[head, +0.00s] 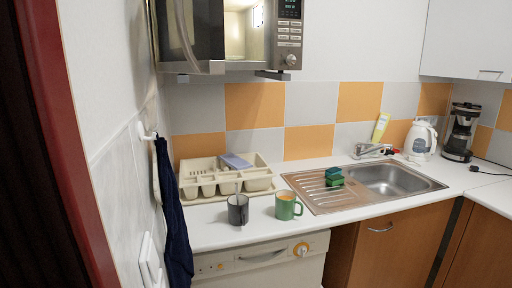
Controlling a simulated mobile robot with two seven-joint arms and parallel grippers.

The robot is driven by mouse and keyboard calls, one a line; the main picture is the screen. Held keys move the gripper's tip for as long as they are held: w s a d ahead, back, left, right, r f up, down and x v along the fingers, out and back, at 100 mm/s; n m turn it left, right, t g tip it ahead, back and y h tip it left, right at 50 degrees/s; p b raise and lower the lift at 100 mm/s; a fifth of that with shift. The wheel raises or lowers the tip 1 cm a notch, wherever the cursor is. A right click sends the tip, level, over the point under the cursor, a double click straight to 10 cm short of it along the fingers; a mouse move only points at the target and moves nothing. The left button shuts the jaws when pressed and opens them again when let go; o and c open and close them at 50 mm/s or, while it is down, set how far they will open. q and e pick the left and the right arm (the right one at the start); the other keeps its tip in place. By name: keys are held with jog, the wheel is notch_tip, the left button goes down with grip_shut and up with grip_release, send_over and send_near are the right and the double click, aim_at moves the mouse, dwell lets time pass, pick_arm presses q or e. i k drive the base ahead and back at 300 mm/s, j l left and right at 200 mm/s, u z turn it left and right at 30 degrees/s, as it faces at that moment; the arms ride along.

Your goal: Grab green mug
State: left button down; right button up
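The green mug (285,207) stands upright on the white counter, left of the sink's drainboard. Its handle points to the right, and something orange-yellow shows inside its rim. A dark grey mug (238,210) stands just to its left, apart from it. Neither of my grippers is in view.
A cream dish rack (191,188) sits behind the mugs. The steel sink (412,180) with green sponges (334,177) is to the right, then a white kettle (421,140) and a coffee maker (461,132). A microwave (222,38) hangs above; a dark towel (174,215) hangs at left.

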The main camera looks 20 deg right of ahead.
aim_at(286, 202)
jog(key=k, duration=0.35)
jog(key=l, duration=0.2)
jog(key=i+l, duration=0.2)
jog(key=l, duration=0.2)
jog(key=i+l, duration=0.15)
jog(key=l, duration=0.2)
jog(key=i+l, duration=0.2)
jog(key=l, duration=0.2)
jog(key=i+l, duration=0.15)
jog(key=l, duration=0.25)
jog(key=i+l+u, duration=0.1)
jog(key=l, duration=0.25)
jog(key=i+l, duration=0.25)
jog(key=l, duration=0.15)
jog(key=i+l, duration=0.2)
jog(key=l, duration=0.2)
jog(key=i+l, duration=0.15)
jog(key=l, duration=0.25)
